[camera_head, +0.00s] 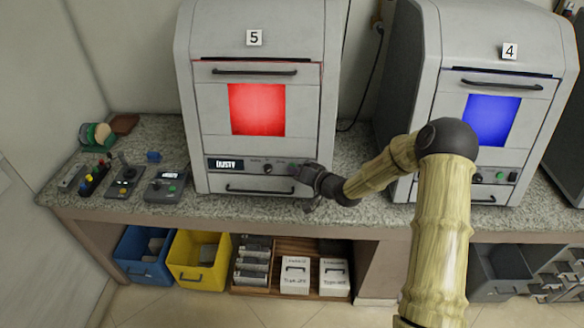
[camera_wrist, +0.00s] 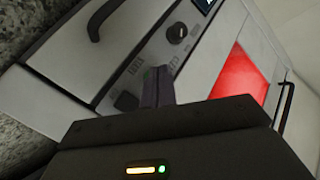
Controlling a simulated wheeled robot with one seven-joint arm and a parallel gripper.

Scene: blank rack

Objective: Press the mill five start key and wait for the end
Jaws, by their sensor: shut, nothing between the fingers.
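Mill five (camera_head: 207,150), a grey machine labelled 5, stands on the counter at the middle left of the head view. Its window (camera_head: 257,109) glows red and also shows in the wrist view (camera_wrist: 240,75). Its small display (camera_head: 226,164) reads "DUSTY". A green key (camera_head: 292,166) sits at the right of its control panel. My gripper (camera_head: 303,172) is shut and empty, with its tips at the panel by the green key. In the wrist view the closed fingers (camera_wrist: 157,88) cover part of the key area, so I cannot tell whether they touch it.
Mill four (camera_head: 455,90), with a blue window, stands to the right. Small control boxes (camera_head: 165,186) lie on the counter at left. Below are a blue bin (camera_head: 135,270), a yellow bin (camera_head: 190,280) and white boxes (camera_head: 295,277). A dark handle (camera_head: 260,190) crosses mill five's lower drawer.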

